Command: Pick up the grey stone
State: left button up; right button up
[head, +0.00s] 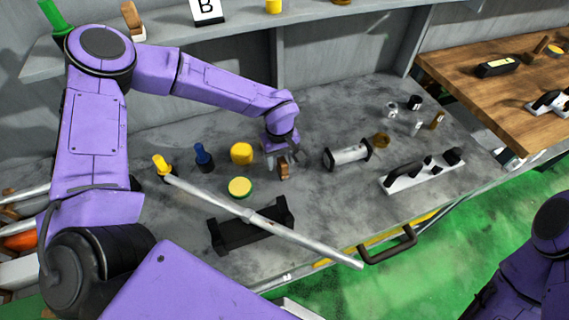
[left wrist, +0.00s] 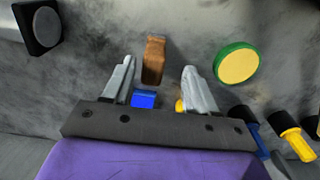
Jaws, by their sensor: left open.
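My left gripper (head: 281,156) points down over the grey bench, open and empty. In the left wrist view its fingers (left wrist: 158,68) stand apart, with a brown block (left wrist: 153,60) just beyond and between the tips. That brown block (head: 283,172) also shows beside the gripper in the head view. I cannot tell for sure which thing is the grey stone. Small grey pieces (head: 391,109) (head: 416,127) stand at the bench's right. A grey cylinder with dark square ends (head: 350,154) lies right of the gripper. My right gripper is out of view.
A long metal bar (head: 265,221) crosses above a black cradle (head: 232,230) at the front. A yellow cylinder (head: 241,153), a green-rimmed yellow disc (head: 240,187) and blue and yellow-handled pieces stand left of the gripper.

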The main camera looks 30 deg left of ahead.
pick_arm(q)
jog(key=shift+s+f+p, duration=0.25)
jog(key=shift+f+p, duration=0.5)
jog(key=shift+f, duration=0.25)
jog(key=f, duration=0.1)
jog(key=w+f, duration=0.1)
jog(key=f, duration=0.1)
jog(key=w+f, duration=0.1)
jog(key=shift+d+f, duration=0.1)
jog(key=shift+f, duration=0.05)
jog(key=shift+s+r, duration=0.25)
jog(key=shift+s, duration=0.1)
jog(key=shift+c, duration=0.3)
jog(key=shift+s+r, duration=0.1)
jog(key=c, duration=0.5)
grip_shut()
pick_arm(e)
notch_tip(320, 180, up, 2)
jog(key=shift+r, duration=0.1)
